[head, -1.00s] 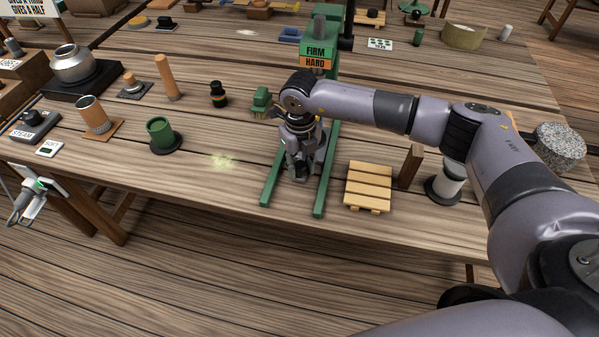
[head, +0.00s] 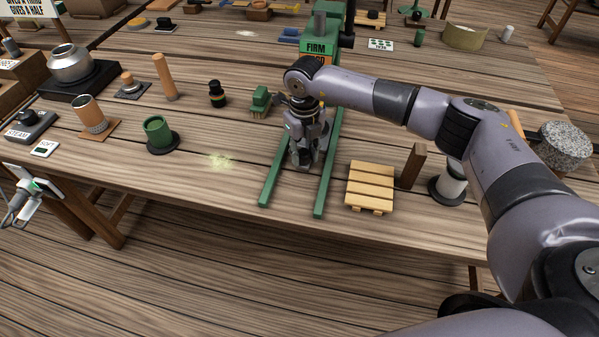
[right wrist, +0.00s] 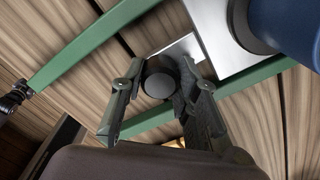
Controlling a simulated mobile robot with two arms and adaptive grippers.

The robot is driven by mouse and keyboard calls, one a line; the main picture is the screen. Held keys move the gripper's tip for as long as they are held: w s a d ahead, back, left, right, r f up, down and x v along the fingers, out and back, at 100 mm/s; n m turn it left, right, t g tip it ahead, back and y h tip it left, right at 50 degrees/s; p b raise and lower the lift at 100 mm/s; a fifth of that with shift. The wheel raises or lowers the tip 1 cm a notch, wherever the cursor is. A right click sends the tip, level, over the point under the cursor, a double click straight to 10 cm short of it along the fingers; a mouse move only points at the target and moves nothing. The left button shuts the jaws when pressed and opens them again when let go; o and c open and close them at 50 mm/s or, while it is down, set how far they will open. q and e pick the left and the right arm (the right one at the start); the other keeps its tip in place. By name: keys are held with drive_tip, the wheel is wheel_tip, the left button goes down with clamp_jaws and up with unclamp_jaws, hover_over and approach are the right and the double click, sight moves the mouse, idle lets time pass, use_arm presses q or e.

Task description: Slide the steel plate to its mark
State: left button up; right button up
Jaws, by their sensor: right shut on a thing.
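The steel plate (right wrist: 205,14) shows in the right wrist view as a bright flat sheet between the green rails, with a dark blue round body (right wrist: 285,22) above or on it. A dark round knob (right wrist: 158,80) sits by the plate's narrow end, between my right gripper's fingers (right wrist: 158,98). My right gripper (head: 304,160) is shut on this knob, low between the rails in the head view. The arm and gripper hide the plate there. No mark can be made out.
Green rails (head: 330,180) lead back to the green press (head: 318,45). A slatted wooden stand (head: 370,186) and a brown upright block (head: 413,165) are right of them. A green brush (head: 260,101) and a green cup (head: 158,132) are left.

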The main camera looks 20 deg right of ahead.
drive_tip(key=shift+w+d+b, duration=0.7)
drive_tip(key=shift+w, duration=0.35)
drive_tip(key=o, duration=1.2)
drive_tip(key=shift+r, duration=0.1)
wheel_tip(320, 180, up, 12)
drive_tip(key=shift+f, duration=0.1)
